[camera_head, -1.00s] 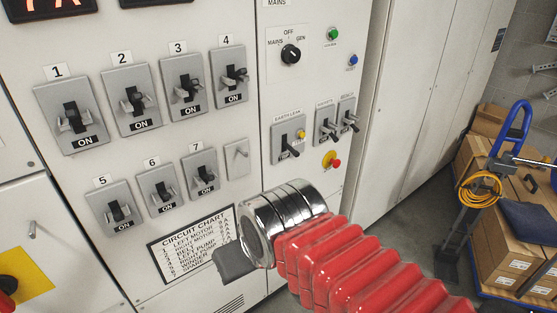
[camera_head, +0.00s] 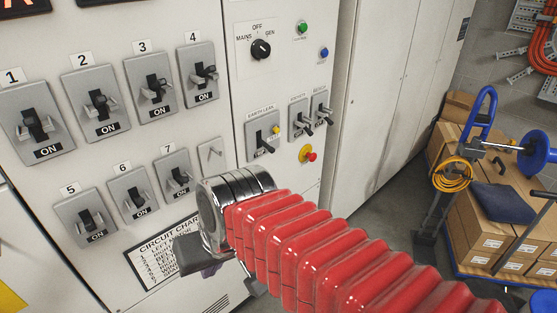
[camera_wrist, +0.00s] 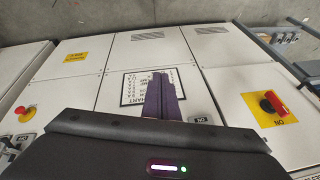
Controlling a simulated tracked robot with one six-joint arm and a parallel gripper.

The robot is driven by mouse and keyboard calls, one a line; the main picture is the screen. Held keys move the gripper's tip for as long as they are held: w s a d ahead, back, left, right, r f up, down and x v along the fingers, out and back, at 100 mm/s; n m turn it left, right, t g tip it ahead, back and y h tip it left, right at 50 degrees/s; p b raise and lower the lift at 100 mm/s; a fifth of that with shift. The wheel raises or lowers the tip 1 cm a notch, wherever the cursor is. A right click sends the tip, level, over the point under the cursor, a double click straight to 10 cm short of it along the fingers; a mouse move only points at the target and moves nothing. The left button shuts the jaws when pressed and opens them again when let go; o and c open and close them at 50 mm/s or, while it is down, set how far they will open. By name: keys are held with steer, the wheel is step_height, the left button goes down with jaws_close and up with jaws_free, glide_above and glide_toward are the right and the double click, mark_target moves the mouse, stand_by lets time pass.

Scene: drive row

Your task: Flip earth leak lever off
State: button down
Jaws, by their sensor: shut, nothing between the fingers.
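The earth leak switch (camera_head: 263,136) is a grey plate with a black lever (camera_head: 264,146) and a small yellow button, on the right panel in the head view. The lever points down and outward. My gripper (camera_head: 190,262) is shut and empty, in front of the circuit chart, below and left of the earth leak switch and apart from it. Its dark fingers also show in the wrist view (camera_wrist: 162,97), over the chart. I cannot make out the earth leak switch in the wrist view.
Numbered breakers such as number 4 (camera_head: 199,75) fill the panel on the left. Two small levers (camera_head: 301,120) (camera_head: 322,107) and a red-and-yellow button (camera_head: 308,154) sit right of the earth leak switch. Boxes (camera_head: 487,215) and a blue-handled trolley stand at the right.

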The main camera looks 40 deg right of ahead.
steer(key=w+d+f+m+t+y, duration=0.4)
steer(key=w+d+m+y, duration=0.45)
steer(key=w+m, duration=0.75)
steer(key=s+d+f+m+t+h, duration=0.1)
steer(key=d+f+m+t+h, duration=0.1)
steer(key=d+m, duration=0.6)
steer(key=d+f+m+t+h, duration=0.2)
steer(key=d+m+t+h, duration=0.3)
steer(key=d, duration=1.6)
steer(key=m+h, duration=0.2)
steer(key=m, duration=0.2)
steer(key=shift+s+d+m, duration=0.2)
steer(key=shift+s+m, duration=0.1)
steer(key=shift+s, duration=0.05)
steer(key=shift+w, duration=0.1)
